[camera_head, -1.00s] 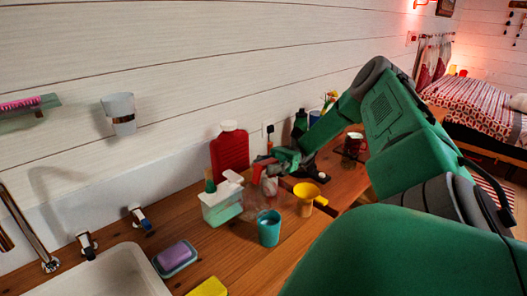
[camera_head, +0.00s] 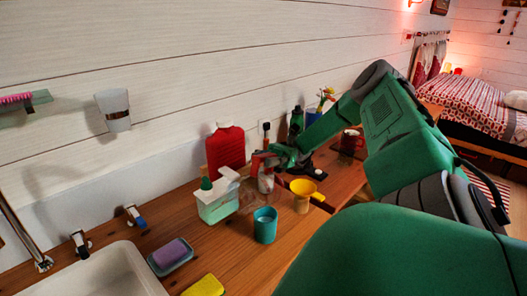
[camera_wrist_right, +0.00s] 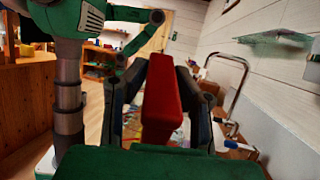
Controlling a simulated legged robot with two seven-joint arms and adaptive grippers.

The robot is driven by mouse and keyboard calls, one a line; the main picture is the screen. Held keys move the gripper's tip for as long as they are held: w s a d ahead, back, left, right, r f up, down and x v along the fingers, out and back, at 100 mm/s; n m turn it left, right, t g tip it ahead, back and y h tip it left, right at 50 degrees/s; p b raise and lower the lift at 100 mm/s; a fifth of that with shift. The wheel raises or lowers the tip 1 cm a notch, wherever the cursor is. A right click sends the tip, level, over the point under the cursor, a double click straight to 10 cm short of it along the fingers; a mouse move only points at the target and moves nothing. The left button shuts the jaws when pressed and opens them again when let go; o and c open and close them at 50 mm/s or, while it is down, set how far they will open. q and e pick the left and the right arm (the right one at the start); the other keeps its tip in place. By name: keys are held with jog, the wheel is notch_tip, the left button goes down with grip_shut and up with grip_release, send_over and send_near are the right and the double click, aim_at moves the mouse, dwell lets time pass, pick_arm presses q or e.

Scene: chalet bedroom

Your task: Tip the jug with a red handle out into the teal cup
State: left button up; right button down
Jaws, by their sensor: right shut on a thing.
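My right gripper (camera_head: 268,160) is shut on the red handle of the jug (camera_wrist_right: 163,105), which stands upright between the two dark fingers in the wrist view. In the head view the red handle (camera_head: 257,165) shows at the fingertips. The jug's body is see-through and hard to make out against the counter, so I cannot tell its tilt or contents. The teal cup (camera_head: 265,226) stands upright on the wooden counter, nearer to me than the gripper and below it in the picture. My left gripper is not in view.
A yellow funnel-shaped thing (camera_head: 303,195) stands right of the cup. A pale green-capped dispenser (camera_head: 217,204) stands left, with a red bottle (camera_head: 225,149) behind. A purple soap (camera_head: 170,252), a yellow sponge (camera_head: 204,286) and the sink (camera_head: 105,275) lie front left.

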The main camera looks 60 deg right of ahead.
jog(key=shift+a+r+h+p, duration=0.1)
jog(key=shift+a+h+p, duration=0.5)
jog(key=shift+a+p, duration=0.45)
jog(key=shift+w, duration=0.1)
